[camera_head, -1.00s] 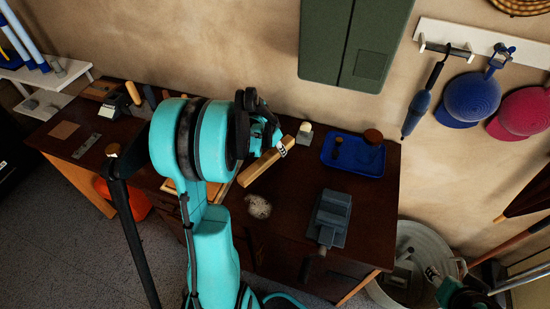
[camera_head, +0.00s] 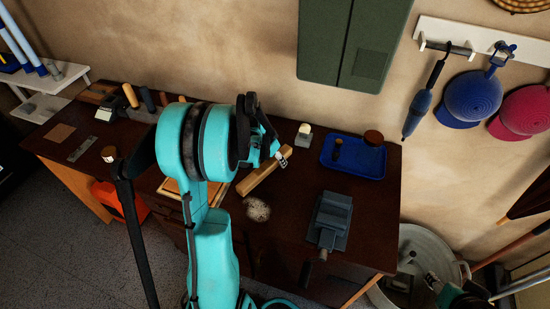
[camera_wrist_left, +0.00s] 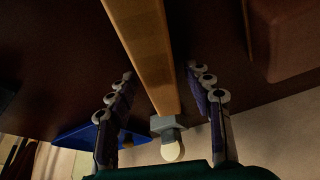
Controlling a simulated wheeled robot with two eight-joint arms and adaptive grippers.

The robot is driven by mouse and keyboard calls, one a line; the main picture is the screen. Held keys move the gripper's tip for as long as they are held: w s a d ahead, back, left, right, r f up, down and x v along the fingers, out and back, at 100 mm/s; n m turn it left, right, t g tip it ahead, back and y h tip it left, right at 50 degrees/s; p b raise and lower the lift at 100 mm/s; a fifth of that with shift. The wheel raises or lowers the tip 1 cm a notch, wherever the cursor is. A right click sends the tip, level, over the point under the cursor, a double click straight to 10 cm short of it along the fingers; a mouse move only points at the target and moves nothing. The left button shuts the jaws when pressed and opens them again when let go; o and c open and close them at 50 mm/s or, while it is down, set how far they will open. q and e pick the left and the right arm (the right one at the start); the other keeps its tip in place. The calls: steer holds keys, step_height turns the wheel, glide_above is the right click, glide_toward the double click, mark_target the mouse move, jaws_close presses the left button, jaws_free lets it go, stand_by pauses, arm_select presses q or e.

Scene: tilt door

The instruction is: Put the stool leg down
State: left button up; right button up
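The stool leg (camera_head: 262,174) is a pale square wooden bar. It appears to lie slantwise on the dark brown table (camera_head: 290,228), between the light bulb and the round whitish patch. In the left wrist view the leg (camera_wrist_left: 146,50) runs between the two fingers of my left gripper (camera_wrist_left: 161,112), with a gap on each side. In the head view my left gripper (camera_head: 281,155) is at the leg's far end, and the wrist partly hides it. My right gripper (camera_head: 433,278) shows only in part at the lower right, away from the leg; its opening is unclear.
A bulb on a grey base (camera_head: 304,136) stands just beyond the leg. A blue tray (camera_head: 342,172) is at the back right and a grey vise (camera_head: 330,218) at the front right. A metal bin (camera_head: 414,237) stands right of the table. Table between leg and vise is mostly clear.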

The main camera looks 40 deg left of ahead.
mark_target(267, 165)
arm_select(q)
steer(key=shift+r+p, duration=0.3)
steer(key=shift+r, duration=0.05)
steer(key=p+v, duration=0.4)
steer(key=v, duration=0.8)
steer(key=s+d+r+t, duration=0.1)
steer(key=s+d+r, duration=0.1)
steer(key=s+d, duration=0.2)
steer(key=s+d+r, duration=0.2)
steer(key=s+d, duration=0.2)
steer(key=d, duration=0.7)
steer(key=s+d+r+n+t, duration=0.1)
steer(key=s+d, duration=0.3)
steer(key=d, duration=0.4)
steer(key=shift+d+r+t, duration=0.25)
steer(key=shift+r+t, duration=0.05)
steer(key=shift+r, duration=0.6)
steer(key=shift+s, duration=0.1)
